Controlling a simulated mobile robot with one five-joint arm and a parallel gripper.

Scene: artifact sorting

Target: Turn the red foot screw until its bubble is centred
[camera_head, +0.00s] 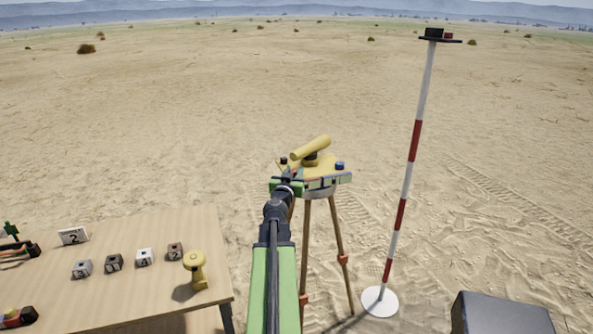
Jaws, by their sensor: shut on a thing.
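A yellow survey level (311,149) with a tube-shaped telescope stands on a tripod (342,255) in the middle of the view. A blue foot screw (339,166) shows at its right and a dark knob (283,160) at its left. My gripper (291,180) is at the near left side of the level's base, shut on the red foot screw (293,173), of which only a small bit of red shows. The vial strip (330,182) runs along the base's near edge. Its bubbles are too small to read, and my gripper covers part of the front.
A wooden table (130,230) at lower left holds several numbered cubes (114,262), a number card (74,236) and a yellow knobbed object (195,270). A red-and-white pole (407,185) on a white base stands right. A grey box (500,315) is lower right. Open sand lies beyond.

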